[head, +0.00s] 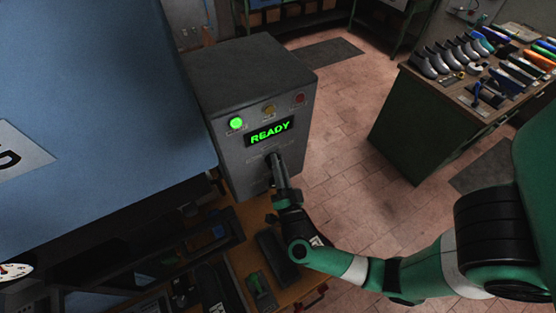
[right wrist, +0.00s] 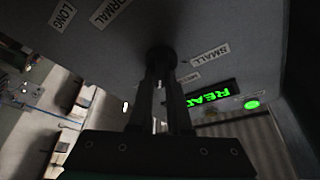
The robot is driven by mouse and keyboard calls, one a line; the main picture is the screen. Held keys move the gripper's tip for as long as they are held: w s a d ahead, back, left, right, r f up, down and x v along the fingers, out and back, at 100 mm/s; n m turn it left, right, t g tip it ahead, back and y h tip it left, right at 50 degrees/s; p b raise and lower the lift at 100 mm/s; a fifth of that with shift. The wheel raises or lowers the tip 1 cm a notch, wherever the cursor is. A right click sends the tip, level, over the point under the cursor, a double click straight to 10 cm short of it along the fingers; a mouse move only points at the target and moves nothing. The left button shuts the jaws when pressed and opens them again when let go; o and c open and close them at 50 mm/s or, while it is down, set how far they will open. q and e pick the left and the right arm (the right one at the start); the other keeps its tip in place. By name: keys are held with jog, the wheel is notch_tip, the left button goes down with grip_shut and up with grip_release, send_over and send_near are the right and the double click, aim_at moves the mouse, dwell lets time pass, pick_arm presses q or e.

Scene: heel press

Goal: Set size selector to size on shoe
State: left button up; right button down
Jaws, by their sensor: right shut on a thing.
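The grey control box (head: 245,110) stands on an orange-topped bench. Its front has a dark selector knob (right wrist: 159,57), mostly hidden behind my fingers in the head view. My right gripper (head: 274,160) is shut on this knob; its two dark fingers also show around it in the right wrist view (right wrist: 162,80). Labels SMALL (right wrist: 210,55) and a smaller one, perhaps MEDIUM, lie near the knob, with NORMAL (right wrist: 110,12) and LONG (right wrist: 62,14) farther off. I cannot tell where the knob points. No shoe with a readable size shows. My left gripper is not in view.
A green READY display (head: 270,131) is lit above the knob, beside a lit green lamp (head: 236,123); the amber and red lamps look dim. A large blue machine housing (head: 110,90) fills the left. A green cabinet (head: 415,130) at right carries several grey shoe forms. Tiled floor lies between.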

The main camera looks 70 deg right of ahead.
jog(key=shift+m, duration=0.5)
jog(key=c, duration=0.9)
grip_release()
jog(key=shift+o, duration=0.2)
jog(key=b+v, duration=0.2)
jog(key=v, duration=0.9)
jog(key=shift+s+a, duration=0.15)
jog(key=shift+a, duration=0.2)
